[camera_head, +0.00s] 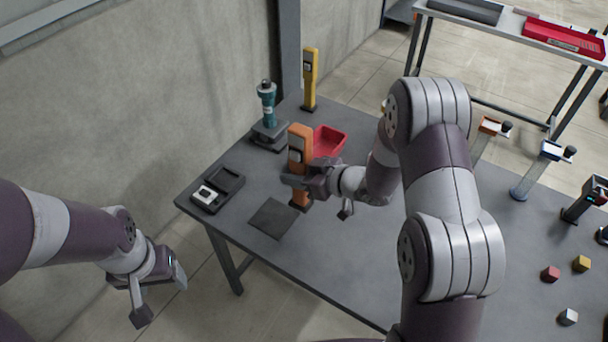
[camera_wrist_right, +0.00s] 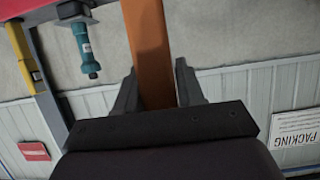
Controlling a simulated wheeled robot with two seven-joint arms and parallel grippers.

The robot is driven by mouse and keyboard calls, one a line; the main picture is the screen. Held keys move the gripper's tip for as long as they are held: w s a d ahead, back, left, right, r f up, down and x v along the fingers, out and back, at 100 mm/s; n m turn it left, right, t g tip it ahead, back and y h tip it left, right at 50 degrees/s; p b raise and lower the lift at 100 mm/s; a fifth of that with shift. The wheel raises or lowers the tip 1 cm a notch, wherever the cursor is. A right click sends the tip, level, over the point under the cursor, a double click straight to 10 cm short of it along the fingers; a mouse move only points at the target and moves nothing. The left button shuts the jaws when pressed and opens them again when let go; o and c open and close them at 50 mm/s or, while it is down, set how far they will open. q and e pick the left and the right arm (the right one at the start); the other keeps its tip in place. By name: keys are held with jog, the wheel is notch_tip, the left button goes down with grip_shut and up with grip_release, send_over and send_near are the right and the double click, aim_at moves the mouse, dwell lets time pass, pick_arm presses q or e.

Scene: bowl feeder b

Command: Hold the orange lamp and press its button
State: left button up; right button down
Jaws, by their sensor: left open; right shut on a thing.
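The orange lamp (camera_head: 301,146) stands upright near the left part of the grey table. It also shows in the right wrist view as an orange bar (camera_wrist_right: 148,45) between the fingers. My right gripper (camera_head: 305,181) is shut on the lamp's lower part; in the right wrist view its fingers (camera_wrist_right: 157,92) flank the lamp on both sides. A light grey patch shows on the lamp's face, but I cannot make out the button. My left gripper (camera_head: 160,295) is open and empty, off the table's left edge and below its top.
A black case (camera_head: 229,181), a dark mat (camera_head: 272,218), a teal tool (camera_head: 267,105) on a stand, a yellow lamp-like post (camera_head: 310,78) and a red bin (camera_head: 328,141) surround the lamp. Several small cubes lie at the table's right. The wall is close behind.

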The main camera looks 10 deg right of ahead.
pick_arm(q)
jog(key=shift+f+b, duration=0.25)
jog(key=shift+b, duration=0.05)
pick_arm(e)
jog(key=w+a, duration=0.5)
jog(key=a, duration=0.2)
dwell(0.4)
pick_arm(q)
jog(key=shift+f, duration=0.1)
pick_arm(e)
jog(key=shift+s, duration=0.1)
pick_arm(q)
notch_tip(320, 180, down, 8)
jog(key=b, duration=0.8)
pick_arm(e)
notch_tip(320, 180, down, 11)
dwell(1.2)
jog(key=c, duration=1.5)
grip_release()
grip_shut()
pick_arm(q)
grip_shut()
pick_arm(e)
jog(key=shift+f, duration=0.1)
